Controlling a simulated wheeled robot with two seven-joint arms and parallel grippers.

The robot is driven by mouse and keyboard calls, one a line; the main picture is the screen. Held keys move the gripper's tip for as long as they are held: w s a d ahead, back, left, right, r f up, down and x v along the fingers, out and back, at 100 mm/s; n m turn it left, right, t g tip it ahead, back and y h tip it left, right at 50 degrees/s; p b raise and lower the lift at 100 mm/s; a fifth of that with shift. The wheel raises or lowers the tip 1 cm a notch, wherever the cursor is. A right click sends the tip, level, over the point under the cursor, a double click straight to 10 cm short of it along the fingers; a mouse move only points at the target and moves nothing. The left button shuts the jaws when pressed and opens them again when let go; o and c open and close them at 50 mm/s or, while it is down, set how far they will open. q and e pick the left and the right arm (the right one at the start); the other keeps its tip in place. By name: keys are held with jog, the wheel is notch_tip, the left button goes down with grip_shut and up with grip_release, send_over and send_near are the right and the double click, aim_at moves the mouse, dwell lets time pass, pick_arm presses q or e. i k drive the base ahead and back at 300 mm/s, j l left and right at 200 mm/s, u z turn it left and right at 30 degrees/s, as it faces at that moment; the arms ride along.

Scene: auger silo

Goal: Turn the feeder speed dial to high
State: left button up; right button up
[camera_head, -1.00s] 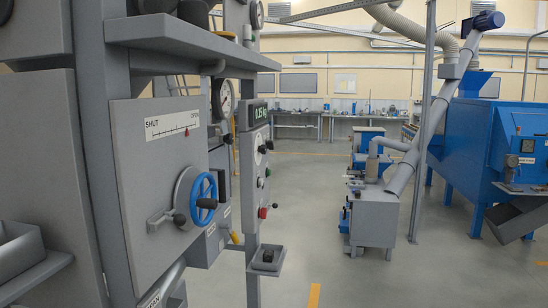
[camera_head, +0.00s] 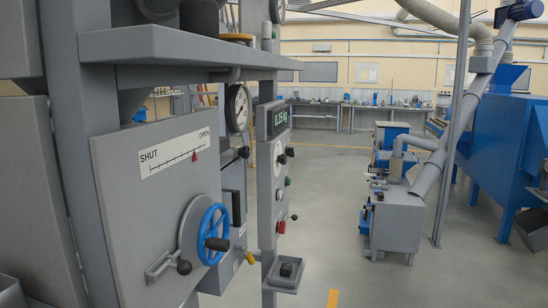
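A narrow grey control panel (camera_head: 267,180) stands edge-on left of centre. It has a lit display (camera_head: 279,119) at its top. Below the display are a dark knob with a pale face (camera_head: 281,159), another dark knob (camera_head: 290,152), a green button (camera_head: 287,182), a small lever (camera_head: 291,217) and a red button (camera_head: 281,227). I cannot tell for sure which knob is the feeder speed dial, or read its setting at this angle. Neither of my grippers is in view.
Nearer on the left, a grey plate with a SHUT–OPEN scale (camera_head: 176,152) carries a blue handwheel (camera_head: 213,233). A gauge (camera_head: 238,108) and a small tray (camera_head: 284,274) are close to the panel. A grey machine (camera_head: 398,222) stands right; open floor (camera_head: 335,195) lies between.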

aim_at(282, 159)
jog(key=z, duration=1.3)
jog(key=i, duration=5.3)
jog(key=u, duration=3.15)
